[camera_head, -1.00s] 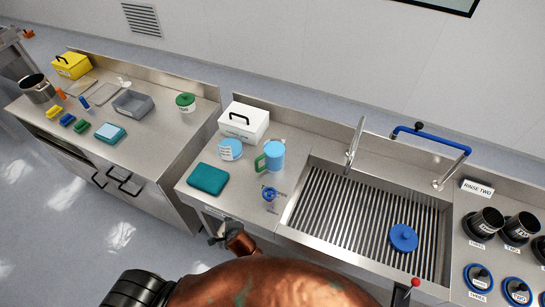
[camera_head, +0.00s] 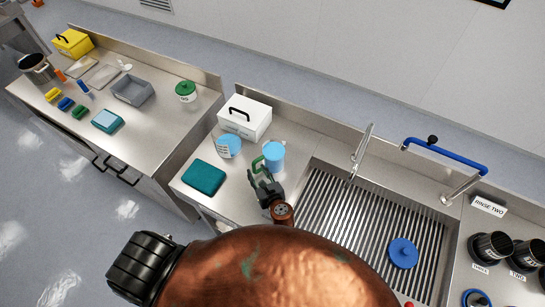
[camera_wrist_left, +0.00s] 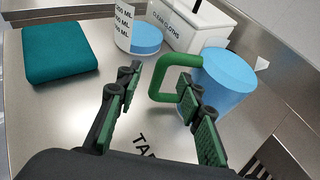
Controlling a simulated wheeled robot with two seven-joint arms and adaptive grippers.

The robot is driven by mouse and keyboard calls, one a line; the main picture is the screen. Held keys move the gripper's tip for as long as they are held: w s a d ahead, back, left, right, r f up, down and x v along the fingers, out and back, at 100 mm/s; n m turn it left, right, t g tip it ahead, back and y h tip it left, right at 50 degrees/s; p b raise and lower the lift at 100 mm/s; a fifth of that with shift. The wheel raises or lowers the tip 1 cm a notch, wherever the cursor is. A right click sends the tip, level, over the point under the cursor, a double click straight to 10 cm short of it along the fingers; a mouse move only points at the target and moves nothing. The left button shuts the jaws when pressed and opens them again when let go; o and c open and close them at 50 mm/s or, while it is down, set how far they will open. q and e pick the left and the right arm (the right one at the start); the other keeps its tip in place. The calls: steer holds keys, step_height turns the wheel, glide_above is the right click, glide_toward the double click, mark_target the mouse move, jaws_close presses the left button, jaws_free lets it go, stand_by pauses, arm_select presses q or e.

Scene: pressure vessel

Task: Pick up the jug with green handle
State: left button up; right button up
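The jug (camera_head: 274,157) looks blue and stands upright on the counter left of the sink. Its green handle (camera_head: 257,164) faces left. My left gripper (camera_head: 262,179) is just in front of the handle, over the counter. In the left wrist view, the jug (camera_wrist_left: 230,78) is at right and the green handle loop (camera_wrist_left: 160,76) shows between the tips of my open left gripper (camera_wrist_left: 160,82). The right finger overlaps the jug's lower left side in the picture. I cannot tell whether the fingers touch it. My right gripper is not in view.
A measuring cup with blue content (camera_head: 230,146) stands left of the jug. A white box (camera_head: 245,118) is behind, and a teal cloth (camera_head: 204,177) lies at left. The sink (camera_head: 345,220) with a tap (camera_head: 362,150) is close on the right.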

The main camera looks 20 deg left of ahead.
mark_target(254, 167)
arm_select(q)
steer(key=x, duration=0.3)
steer(key=shift+w+d+p, duration=0.1)
steer(key=shift+p, duration=0.3)
steer(key=x, duration=0.3)
steer(key=shift+d+f, duration=0.1)
steer(key=shift+f, duration=0.1)
steer(key=c, duration=0.5)
jaws_close()
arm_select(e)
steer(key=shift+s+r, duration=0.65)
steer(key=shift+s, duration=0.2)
